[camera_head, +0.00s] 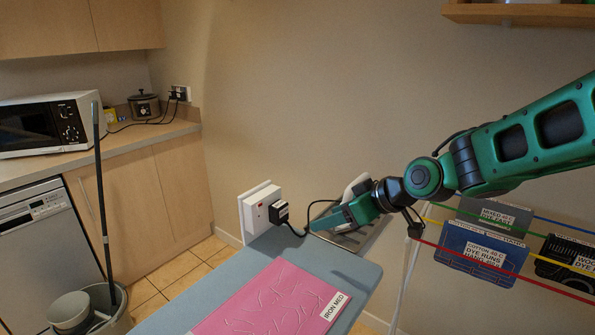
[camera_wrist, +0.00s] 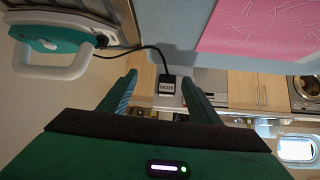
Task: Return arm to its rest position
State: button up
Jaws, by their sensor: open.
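My green arm reaches in from the right in the head view, with my gripper (camera_head: 322,224) beside the iron at the board's far end. In the wrist view, my gripper (camera_wrist: 158,88) shows two spread fingers with nothing between them. A black plug (camera_head: 279,212) sits at the white wall socket box (camera_head: 257,209), a short way left of the fingertips. The labelled plug (camera_wrist: 167,86) shows beyond the fingers in the wrist view. The white and green iron (camera_wrist: 50,42) is at upper left there; in the head view my gripper partly hides it.
The blue ironing board (camera_head: 348,277) holds a pink cloth (camera_head: 275,301). A dark cord (camera_head: 305,220) runs from the plug towards the iron. A shelf (camera_head: 520,13) is at upper right. Open air lies above the board.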

jog(key=s+d+f+m+g+h, duration=0.15)
jog(key=s+d+m+h, duration=0.35)
jog(key=s+d, duration=0.6)
jog(key=s+d+f+m+g+h, duration=0.1)
jog(key=s+d+m+g+h, duration=0.15)
jog(key=s+d+m, duration=0.8)
jog(key=s+d+f+g, duration=0.1)
jog(key=s+d+g, duration=0.2)
jog(key=s+d, duration=0.6)
jog(key=shift+d, duration=0.4)
jog(key=shift+f, duration=0.1)
jog(key=shift+w+f, duration=0.25)
jog(key=shift+w, duration=0.3)
jog(key=shift+c, duration=0.3)
